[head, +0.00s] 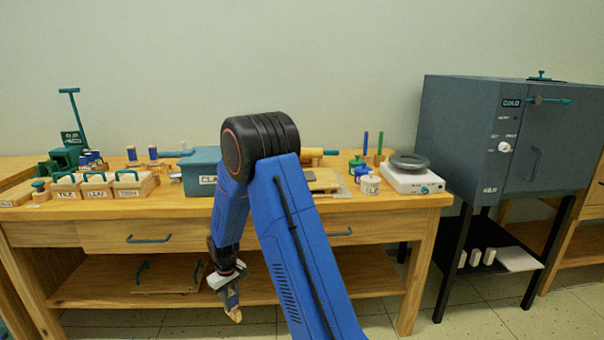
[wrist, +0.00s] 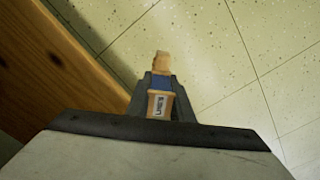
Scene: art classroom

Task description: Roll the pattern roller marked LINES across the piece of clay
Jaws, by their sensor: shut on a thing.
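My gripper (head: 231,295) hangs low in front of the wooden table, below the tabletop, pointing down. It is shut on the pattern roller, a small piece in light wood and blue. In the wrist view the roller (wrist: 159,103) sits between the fingers, with a label reading LINES facing the camera. The roller's wooden end (head: 235,315) shows below the fingers in the head view. I cannot make out the piece of clay; my arm hides part of the tabletop.
The table (head: 100,208) holds a blue-grey CLAY box (head: 203,165), labelled wooden boxes (head: 133,185) with handles and a white scale (head: 412,180). A drawer handle (head: 148,239) juts from the front. A kiln (head: 480,140) stands at right. The floor (wrist: 210,60) beneath the gripper is clear.

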